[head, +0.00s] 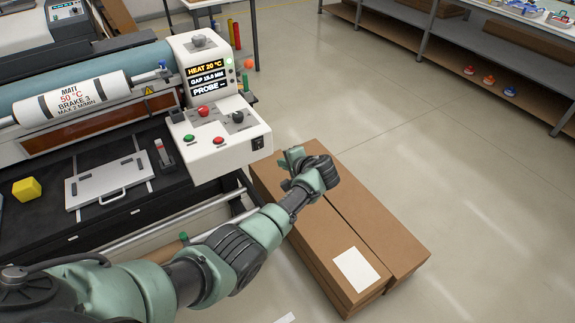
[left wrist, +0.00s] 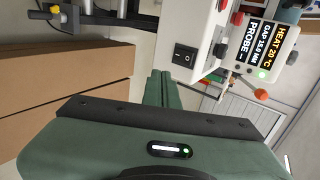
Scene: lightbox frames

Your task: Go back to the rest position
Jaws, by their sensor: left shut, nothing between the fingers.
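My left arm reaches in from the lower left in the head view. Its green gripper (head: 290,158) is held over the far end of a long brown cardboard box, close to the right side of the machine's white control panel (head: 222,140). In the left wrist view the fingers (left wrist: 160,88) are together with nothing between them. That view also shows the panel's black rocker switch (left wrist: 185,54) beyond the fingers. My right gripper shows in neither view.
Long cardboard boxes (head: 385,228) lie on the floor beside the laminating machine. Shelving (head: 490,60) stands at the back right. The floor at right is clear.

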